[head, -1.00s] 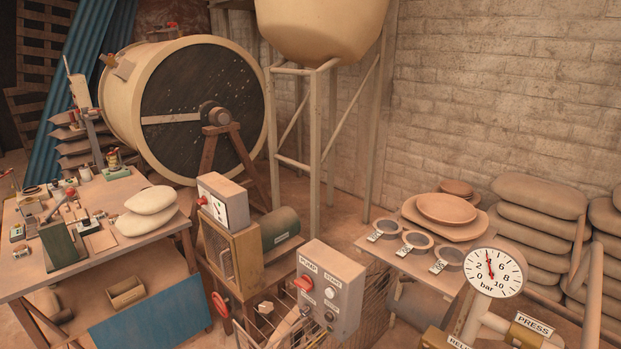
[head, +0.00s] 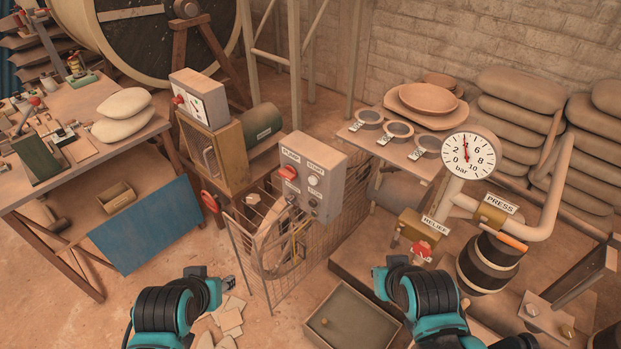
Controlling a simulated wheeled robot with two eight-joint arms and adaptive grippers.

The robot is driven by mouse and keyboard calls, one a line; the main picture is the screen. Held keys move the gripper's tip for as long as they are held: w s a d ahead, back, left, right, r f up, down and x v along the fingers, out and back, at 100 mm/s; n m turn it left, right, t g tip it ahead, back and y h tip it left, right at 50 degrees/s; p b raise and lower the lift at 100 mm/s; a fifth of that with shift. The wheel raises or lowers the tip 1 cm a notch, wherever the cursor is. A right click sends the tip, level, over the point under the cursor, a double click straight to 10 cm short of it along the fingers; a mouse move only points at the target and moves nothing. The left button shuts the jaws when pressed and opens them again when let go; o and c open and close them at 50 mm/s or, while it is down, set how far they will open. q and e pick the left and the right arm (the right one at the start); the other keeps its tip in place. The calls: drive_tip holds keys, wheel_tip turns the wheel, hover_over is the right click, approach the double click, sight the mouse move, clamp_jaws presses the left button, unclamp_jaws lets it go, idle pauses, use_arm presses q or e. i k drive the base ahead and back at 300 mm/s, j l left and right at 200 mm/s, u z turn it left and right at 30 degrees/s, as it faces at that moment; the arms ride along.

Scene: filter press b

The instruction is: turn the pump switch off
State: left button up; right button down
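The pump switch (head: 288,173) is a red knob under a PUMP label on the front of a grey control box (head: 325,163), in the middle of the head view. A pale START button (head: 313,181) sits to its right, with smaller round fittings below. The knob's exact setting is too small to read. My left gripper (head: 226,284) is at the bottom, below and left of the box, and touches nothing I can see. My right gripper (head: 380,284) is below and right of the box, partly hidden by its own arm. The finger openings cannot be made out.
A wire cage (head: 282,262) stands below the box. A gauge (head: 468,155) reads about 4 bar beside the RELIEF and PRESS labels. A second box with a red knob (head: 179,99) stands at back left. An open tray (head: 350,327) lies on the floor between my arms.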

sight(289, 173)
drive_tip(key=j+u, duration=0.75)
